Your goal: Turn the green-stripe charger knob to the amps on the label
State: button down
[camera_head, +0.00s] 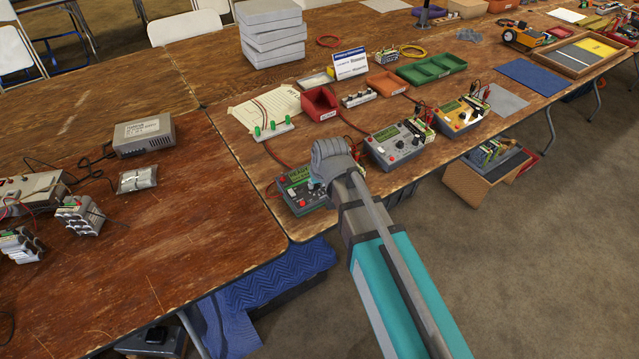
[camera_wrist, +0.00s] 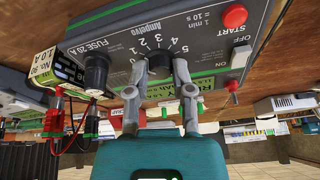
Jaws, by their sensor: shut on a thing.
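The charger (camera_head: 308,207) that my gripper is at is the nearest of three on the right table, a grey box with a green display; my arm partly hides it. In the wrist view its grey panel (camera_wrist: 110,35) appears upside down. My gripper (camera_wrist: 161,72) is shut on the dark knob (camera_wrist: 160,61), one finger on each side. A label (camera_wrist: 44,68) beside the charger reads No. 90, 1.0 A. In the head view my gripper (camera_head: 318,185) covers the knob.
A second charger (camera_head: 395,145) and a yellow-faced one (camera_head: 460,115) stand to the right. A red bin (camera_head: 320,103) is behind.

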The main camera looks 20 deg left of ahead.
jog(key=shift+m, duration=0.4)
jog(key=shift+c, duration=2.4)
grip_release()
jog(key=shift+r, duration=0.1)
